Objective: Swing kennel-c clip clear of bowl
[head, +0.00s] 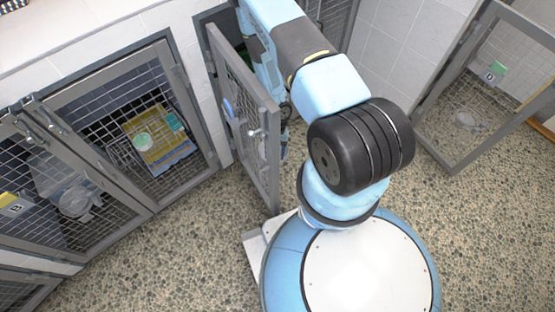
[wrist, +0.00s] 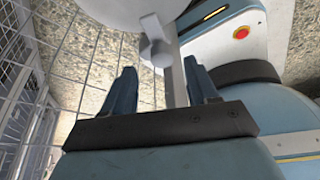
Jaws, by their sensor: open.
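In the wrist view a pale grey rounded thing, apparently the bowl (wrist: 125,10), fills the top edge and is cut off. A grey clip-like lever (wrist: 155,50) sits just below it, beside a grey upright bar (wrist: 177,82). My gripper (wrist: 159,68) is open, its two dark blue fingers on either side of the bar and clip; I cannot tell whether they touch. In the head view an open mesh door (head: 272,165) stands in the middle, with a latch (head: 257,133) on its frame. My arm reaches behind this door, which partly hides my gripper. No letter C is readable.
A closed kennel on the left holds a yellow towel (head: 160,140) and a pale green dish (head: 142,141). Pebbled floor (head: 150,260) is clear in front.

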